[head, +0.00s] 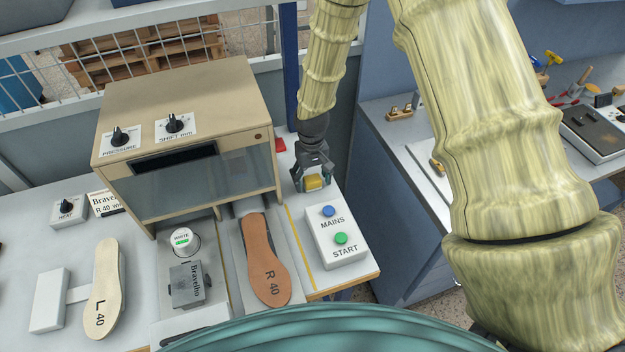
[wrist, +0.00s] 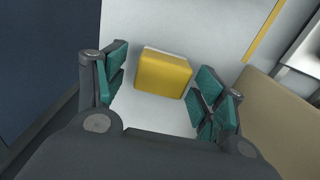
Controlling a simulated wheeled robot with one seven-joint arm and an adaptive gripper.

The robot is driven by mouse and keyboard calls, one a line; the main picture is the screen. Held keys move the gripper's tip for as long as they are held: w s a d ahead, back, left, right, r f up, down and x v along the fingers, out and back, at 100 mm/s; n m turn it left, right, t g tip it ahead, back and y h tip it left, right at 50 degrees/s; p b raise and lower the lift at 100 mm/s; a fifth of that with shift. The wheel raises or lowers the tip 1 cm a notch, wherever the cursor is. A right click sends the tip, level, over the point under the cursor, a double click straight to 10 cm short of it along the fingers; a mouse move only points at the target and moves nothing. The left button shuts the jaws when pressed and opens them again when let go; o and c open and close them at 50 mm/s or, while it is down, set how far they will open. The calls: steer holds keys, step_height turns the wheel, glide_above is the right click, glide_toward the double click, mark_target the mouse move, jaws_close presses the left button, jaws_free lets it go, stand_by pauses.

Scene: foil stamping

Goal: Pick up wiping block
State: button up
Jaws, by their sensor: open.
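The wiping block is a small yellow block (head: 314,182) with a pale layer along one edge. It sits on the white bench top to the right of the beige machine, behind the button box. In the wrist view the yellow block (wrist: 164,74) lies between the open fingers, a little beyond their middle. My gripper (head: 312,176) points down over the block with its fingers on both sides. In the wrist view the teal pads of my gripper (wrist: 158,88) stand apart, with visible gaps to the block. The block's lower part is partly hidden in the head view.
The beige machine (head: 185,85) stands close to the left of my gripper. The white box with MAINS and START buttons (head: 336,237) is just in front. A brown R 40 sole (head: 264,262) lies front left. A red item (head: 280,145) lies behind. The bench edge is close on the right.

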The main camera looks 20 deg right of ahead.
mark_target(312, 178)
steer(key=shift+s+r, duration=0.2)
steer(key=shift+s, duration=0.15)
steer(key=shift+w+f, duration=0.15)
steer(key=shift+w, duration=0.05)
steer(key=c, duration=0.5)
steer(key=shift+s, duration=0.1)
steer(key=c, duration=0.6)
steer(key=shift+r, duration=0.35)
steer(key=shift+r+b, duration=1.75)
steer(key=shift+r, duration=3)
